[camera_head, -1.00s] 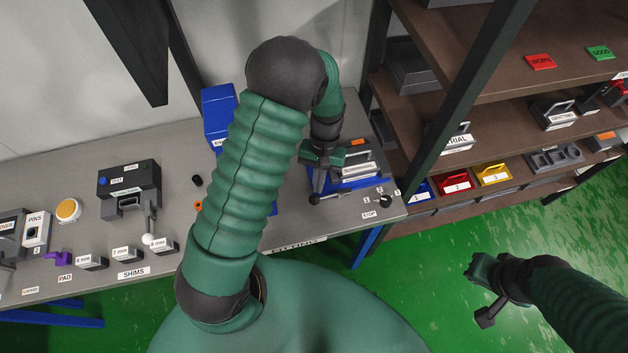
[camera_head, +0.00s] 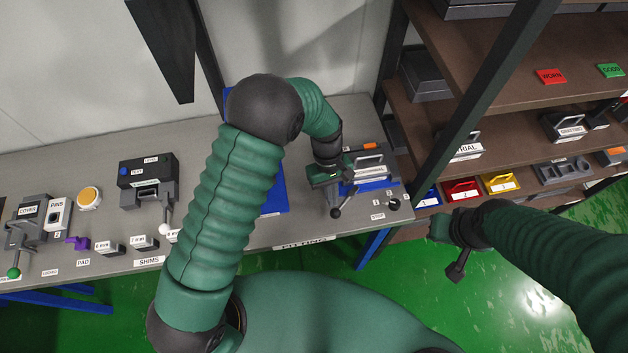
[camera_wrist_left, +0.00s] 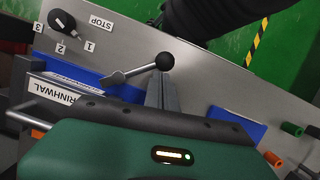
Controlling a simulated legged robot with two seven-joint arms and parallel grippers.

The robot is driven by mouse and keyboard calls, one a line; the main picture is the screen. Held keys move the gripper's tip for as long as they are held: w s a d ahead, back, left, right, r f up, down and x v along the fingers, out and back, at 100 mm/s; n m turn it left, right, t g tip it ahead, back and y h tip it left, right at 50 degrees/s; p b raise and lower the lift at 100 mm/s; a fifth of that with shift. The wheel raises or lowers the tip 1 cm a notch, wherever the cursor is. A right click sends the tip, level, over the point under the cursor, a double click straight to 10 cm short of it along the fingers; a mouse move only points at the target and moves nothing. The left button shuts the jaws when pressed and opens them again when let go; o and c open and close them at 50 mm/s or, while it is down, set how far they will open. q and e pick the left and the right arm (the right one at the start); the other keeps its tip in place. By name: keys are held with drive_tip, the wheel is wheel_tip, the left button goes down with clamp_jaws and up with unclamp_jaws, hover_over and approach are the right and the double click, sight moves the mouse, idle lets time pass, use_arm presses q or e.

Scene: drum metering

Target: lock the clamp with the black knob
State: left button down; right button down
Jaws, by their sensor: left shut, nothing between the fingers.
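The black knob (camera_head: 336,213) is a ball on the end of a short silver lever at the front of the clamp, on the right part of the bench. In the left wrist view the black knob (camera_wrist_left: 165,61) and its lever (camera_wrist_left: 130,73) show clearly. My left gripper (camera_head: 332,192) is over the clamp, pointing down, with its fingers shut and empty. In the wrist view its fingertips (camera_wrist_left: 161,88) are right by the knob; I cannot tell whether they touch it. My gripper hides much of the clamp body. My right gripper (camera_head: 450,250) hangs off the bench, its jaws unclear.
A rotary dial (camera_head: 393,204) marked 1, 2, 3 and STOP is right of the clamp. A grey block with a handle (camera_head: 369,165) stands behind it. A white-knobbed fixture (camera_head: 148,180) and a green-knobbed one (camera_head: 27,238) are at the left. Shelves (camera_head: 480,120) rise at the right.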

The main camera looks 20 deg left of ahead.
use_arm(q)
drive_tip(key=shift+s+d+r+n+p, duration=0.1)
drive_tip(key=shift+s+d+n+p, duration=0.3)
drive_tip(key=shift+n, duration=0.5)
drive_tip(key=n, duration=0.1)
drive_tip(key=s+d+n+t, duration=0.1)
drive_tip(key=shift+d+n+h+p, duration=0.1)
drive_tip(key=shift+n+h+p, duration=0.3)
drive_tip(key=shift+s+d+n+t+p, duration=0.1)
drive_tip(key=shift+d+n+t+p, duration=0.1)
drive_tip(key=shift+d+n, duration=0.3)
drive_tip(key=shift+s+d+n+t+p, duration=0.1)
drive_tip(key=shift+d+n+p, duration=0.1)
drive_tip(key=shift+n, duration=0.5)
drive_tip(key=shift+d+n+t+h+p, duration=0.35)
drive_tip(key=shift+d+n, duration=0.35)
drive_tip(key=shift+n, duration=0.7)
drive_tip(key=v, duration=1.6)
drive_tip(key=shift+r, duration=0.3)
drive_tip(key=shift+s+a+f, duration=0.1)
drive_tip(key=shift+s+a, duration=0.05)
